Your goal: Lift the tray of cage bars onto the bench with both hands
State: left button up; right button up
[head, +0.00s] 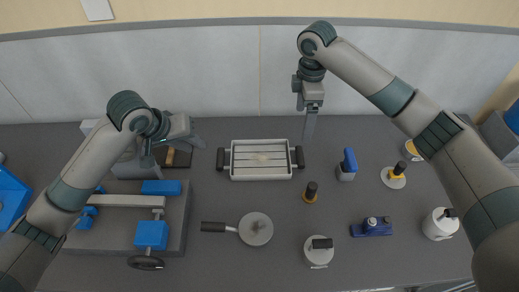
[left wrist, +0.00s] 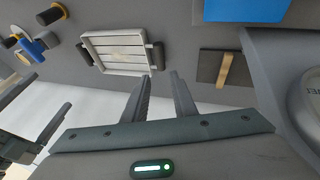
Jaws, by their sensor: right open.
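The light grey tray (head: 261,178) lies flat on the dark bench surface (head: 240,195), with a black handle at its left end (head: 221,159) and another at its right end (head: 299,157). Pale strips show inside it. It also shows in the left wrist view (left wrist: 128,71). My left gripper (head: 200,138) is left of and beyond the left handle, apart from it. In the left wrist view its fingers (left wrist: 160,85) are spread with nothing between them. My right gripper (head: 309,135) points downward beyond the right handle, open and apart from the tray; its fingers look edge-on.
A dark block with a wooden strip (head: 178,157) lies beneath my left gripper. A blue-and-grey vise-like fixture (head: 152,235) stands at left. A pan-like disc (head: 256,229) lies in front of the tray. Blue, black, yellow and white items stand to the right. A pale wall (head: 230,80) is behind.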

pick_arm(q)
send_near(219, 158)
jog(key=shift+x, duration=4.65)
pick_arm(e)
jog(key=shift+f, duration=8.55)
pick_arm(q)
jog(key=shift+w, duration=0.1)
grip_shut()
pick_arm(e)
jog(key=c, duration=2.2)
pick_arm(q)
jog(key=shift+w+r, duration=0.1)
jog(key=shift+r, duration=0.15)
pick_arm(e)
jog(key=shift+w+r, duration=0.1)
jog(key=shift+r, duration=0.1)
